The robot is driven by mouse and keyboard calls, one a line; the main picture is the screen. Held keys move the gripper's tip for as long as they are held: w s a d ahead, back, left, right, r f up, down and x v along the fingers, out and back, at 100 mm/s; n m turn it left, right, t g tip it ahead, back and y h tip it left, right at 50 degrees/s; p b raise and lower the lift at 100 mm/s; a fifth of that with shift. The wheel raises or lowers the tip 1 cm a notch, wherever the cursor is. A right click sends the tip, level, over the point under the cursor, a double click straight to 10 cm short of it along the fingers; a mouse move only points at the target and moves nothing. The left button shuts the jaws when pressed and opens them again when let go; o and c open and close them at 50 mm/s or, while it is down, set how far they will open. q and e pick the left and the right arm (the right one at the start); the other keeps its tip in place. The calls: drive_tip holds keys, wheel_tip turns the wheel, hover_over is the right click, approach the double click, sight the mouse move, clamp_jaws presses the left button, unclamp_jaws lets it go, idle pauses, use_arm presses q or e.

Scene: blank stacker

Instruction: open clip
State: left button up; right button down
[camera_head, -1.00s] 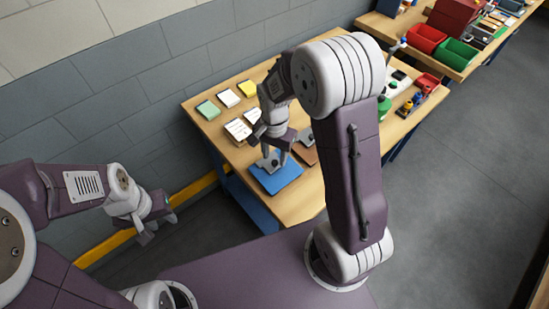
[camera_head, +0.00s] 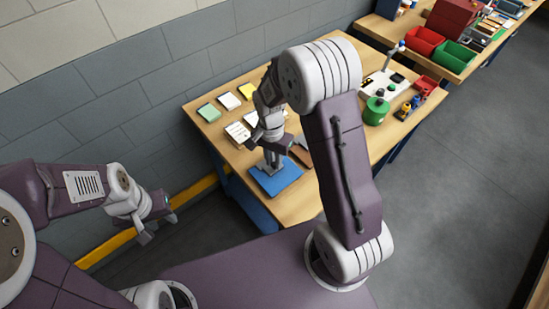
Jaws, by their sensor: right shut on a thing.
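A blue clipboard (camera_head: 282,183) lies flat near the front left corner of the wooden workbench (camera_head: 300,207). My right gripper (camera_head: 271,164) points down over its back part and is shut on a small grey thing there, which looks like the board's clip. The fingers hide most of the clip, so I cannot tell how far it is open. A brown board (camera_head: 301,153) lies just behind and to the right, partly hidden by my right arm. My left gripper (camera_head: 157,228) hangs empty and open, left of the bench and away from it.
Green (camera_head: 209,112), white (camera_head: 228,99) and yellow (camera_head: 248,90) pads and white printed sheets (camera_head: 238,132) lie at the left of the bench. A green jar (camera_head: 376,111) and a white stand (camera_head: 384,86) are at the right. A second bench with red (camera_head: 425,40) and green (camera_head: 456,53) bins stands behind.

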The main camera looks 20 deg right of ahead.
drive_tip(key=g+p, duration=0.1)
drive_tip(key=w+r+g+p, duration=0.1)
drive_tip(key=p, duration=0.1)
drive_tip(key=shift+a+h+p, duration=0.2)
drive_tip(key=shift+h+p, duration=0.1)
drive_tip(key=shift+h, duration=0.1)
drive_tip(key=shift+w+a+f+g+h+p, duration=0.1)
drive_tip(key=shift+w+g+h+p, duration=0.3)
drive_tip(key=shift+g, duration=0.3)
drive_tip(key=shift+w+a+f+g, duration=0.1)
drive_tip(key=shift+w+g, duration=0.1)
drive_tip(key=shift+g, duration=0.3)
drive_tip(key=shift+w+a+g+h+b, duration=0.15)
drive_tip(key=shift+w+g+h+b, duration=0.2)
drive_tip(key=shift+g, duration=0.25)
drive_tip(key=c, duration=1.3)
unclamp_jaws()
drive_tip(key=shift+o, duration=0.2)
